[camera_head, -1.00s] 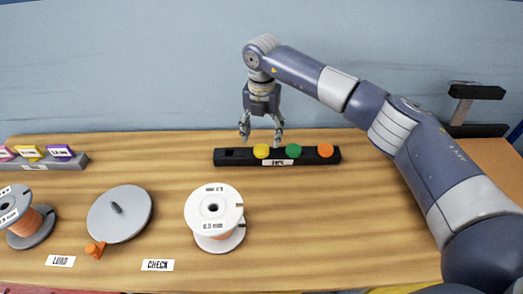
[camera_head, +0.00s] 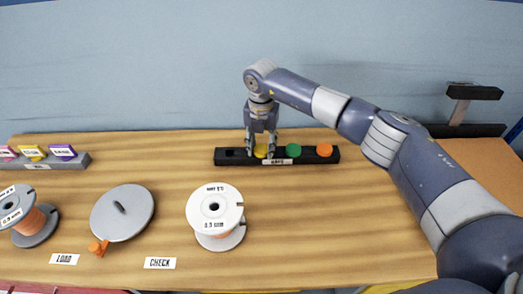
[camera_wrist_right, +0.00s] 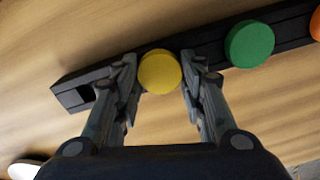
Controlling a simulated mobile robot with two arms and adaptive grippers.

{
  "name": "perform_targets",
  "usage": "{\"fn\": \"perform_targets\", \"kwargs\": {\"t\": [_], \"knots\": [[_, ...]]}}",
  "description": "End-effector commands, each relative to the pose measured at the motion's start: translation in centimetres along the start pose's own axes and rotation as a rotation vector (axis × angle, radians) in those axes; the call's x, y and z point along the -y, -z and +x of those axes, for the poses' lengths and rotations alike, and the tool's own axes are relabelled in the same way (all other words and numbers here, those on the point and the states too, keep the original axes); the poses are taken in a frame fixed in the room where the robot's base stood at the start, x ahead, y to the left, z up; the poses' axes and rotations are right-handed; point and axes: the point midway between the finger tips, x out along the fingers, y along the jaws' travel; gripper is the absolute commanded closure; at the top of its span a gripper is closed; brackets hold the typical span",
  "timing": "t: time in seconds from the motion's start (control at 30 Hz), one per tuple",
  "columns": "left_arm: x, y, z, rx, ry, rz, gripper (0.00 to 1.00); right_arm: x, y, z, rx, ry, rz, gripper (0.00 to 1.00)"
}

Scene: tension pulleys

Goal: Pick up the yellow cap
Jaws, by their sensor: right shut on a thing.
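The yellow cap (camera_head: 261,151) sits in the black cap rack (camera_head: 330,158) at the back of the table. My right gripper (camera_head: 262,153) is down at the rack with its fingers on either side of the cap, shut on it. In the right wrist view the yellow cap (camera_wrist_right: 160,71) lies between the two fingertips (camera_wrist_right: 158,72), and the rack (camera_wrist_right: 205,45) runs behind it. The cap still appears to be at rack level. My left gripper is not in view.
A green cap (camera_head: 293,150) and an orange cap (camera_head: 324,149) sit in the rack to the right; an empty slot is at its left end. A white spool (camera_head: 229,195), a grey disc (camera_head: 133,225) and another spool (camera_head: 36,225) stand in front. Bare table lies right of the white spool.

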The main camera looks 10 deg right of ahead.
Motion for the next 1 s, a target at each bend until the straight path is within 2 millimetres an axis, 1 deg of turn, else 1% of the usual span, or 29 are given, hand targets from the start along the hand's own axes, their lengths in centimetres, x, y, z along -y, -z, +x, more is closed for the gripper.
{"fn": "perform_targets", "kwargs": {"t": [0.17, 0.27, 0.37, 0.6, 0.7, 0.83, 1.0], "knots": [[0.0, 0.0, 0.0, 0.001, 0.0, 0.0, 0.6, 0.0, 0.0, -0.1, 0.0, 0.0, 0.0, 0.77], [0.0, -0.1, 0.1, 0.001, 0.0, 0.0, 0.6, -0.1, -0.1, -0.7, 0.002, -0.002, -0.001, 0.77], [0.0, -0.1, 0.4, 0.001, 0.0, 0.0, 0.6, -0.1, -0.1, -2.1, 0.004, -0.003, -0.001, 0.77], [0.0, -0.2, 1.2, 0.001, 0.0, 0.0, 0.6, -0.1, -0.1, -6.9, 0.004, -0.002, -0.001, 0.77], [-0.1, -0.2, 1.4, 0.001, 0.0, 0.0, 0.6, 0.0, -0.1, -8.5, 0.003, -0.001, -0.001, 0.77], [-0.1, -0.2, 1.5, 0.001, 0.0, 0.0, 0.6, 0.0, 0.0, -9.7, 0.001, -0.001, 0.0, 0.77], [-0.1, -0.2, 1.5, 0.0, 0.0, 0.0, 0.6, 0.0, 0.0, -10.1, 0.0, 0.0, -0.001, 0.77]]}}
